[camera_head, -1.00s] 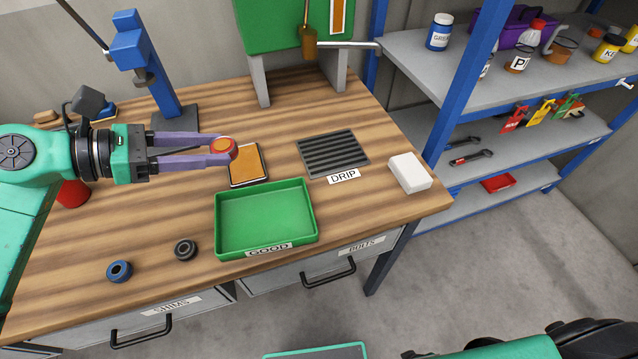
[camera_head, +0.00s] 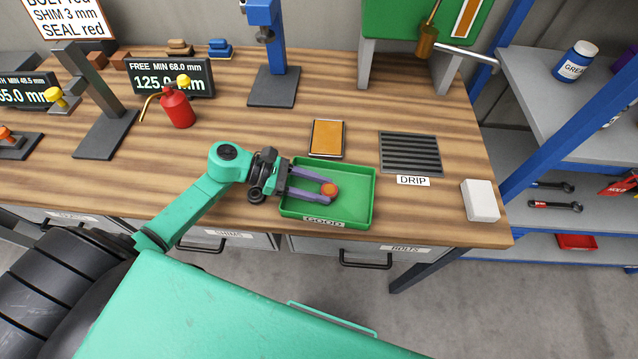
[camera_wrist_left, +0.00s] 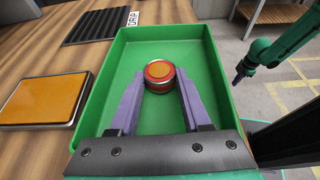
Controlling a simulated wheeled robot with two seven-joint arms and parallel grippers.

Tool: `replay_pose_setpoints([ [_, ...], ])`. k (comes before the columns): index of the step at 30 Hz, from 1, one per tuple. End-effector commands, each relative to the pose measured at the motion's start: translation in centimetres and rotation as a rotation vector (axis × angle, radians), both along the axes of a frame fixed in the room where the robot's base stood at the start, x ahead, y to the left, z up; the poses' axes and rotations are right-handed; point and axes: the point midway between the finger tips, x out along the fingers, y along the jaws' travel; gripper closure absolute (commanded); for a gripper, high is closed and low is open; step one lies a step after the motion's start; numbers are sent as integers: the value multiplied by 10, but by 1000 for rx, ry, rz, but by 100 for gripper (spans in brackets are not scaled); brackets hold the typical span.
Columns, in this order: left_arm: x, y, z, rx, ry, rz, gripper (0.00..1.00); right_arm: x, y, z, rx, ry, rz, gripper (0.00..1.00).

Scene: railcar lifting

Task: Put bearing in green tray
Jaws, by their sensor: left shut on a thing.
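The bearing is a short round piece with an orange face and red rim (camera_head: 329,189); it also shows in the left wrist view (camera_wrist_left: 159,76). My left gripper (camera_head: 326,188) is shut on it, with its purple fingers on either side. The green tray (camera_head: 371,190), labelled GOOD, stands at the front of the workbench. The gripper reaches over the tray's left side, and the bearing is within the tray's outline. I cannot tell its exact height above the tray floor. In the left wrist view, a green arm with a dark end, apparently my right gripper (camera_wrist_left: 241,76), is away from the tray.
An orange-topped pad (camera_head: 327,138) lies behind the tray. A dark ribbed DRIP mat (camera_head: 411,153) and a white block (camera_head: 481,200) are to its right. A red can (camera_head: 177,108) stands at the back left. The blue shelf is at the right.

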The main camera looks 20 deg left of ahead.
Motion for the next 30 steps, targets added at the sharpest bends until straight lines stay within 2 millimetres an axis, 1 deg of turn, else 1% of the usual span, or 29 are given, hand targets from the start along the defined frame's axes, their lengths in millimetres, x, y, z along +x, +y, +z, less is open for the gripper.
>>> replay_pose_setpoints([
  [6, 0, 0, -1, 0, -3, 0, 100, 0, 0, 0, -1, 0, -1, 100],
  [10, 0, 0, -5, 1, -2, 0, 100, 0, 0, -5, -1, 0, -1, 100],
  [11, 0, 0, -5, 1, -2, 0, 48, 0, 0, -5, -1, 0, -1, 100],
  [12, 0, 0, -4, 1, -2, 0, 33, 0, 0, -4, -1, 0, -1, 100],
  [13, 0, 0, -4, 1, -2, 0, 22, 0, 0, -3, -1, 0, -1, 100],
  [22, 0, 0, -3, 1, -2, 0, 22, 0, 0, -3, 0, 0, 0, 100],
  [25, 1, 0, 2, 1, -2, 0, 22, 0, 0, 4, 0, 0, 0, 100],
  [27, -1, 9, -1, 4, -1, 2, 22, 0, 0, -5, 0, -1, 0, 100],
  [30, -6, 26, 4, 5, -1, 0, 22, 0, 0, -13, 0, -1, 1, 100],
])
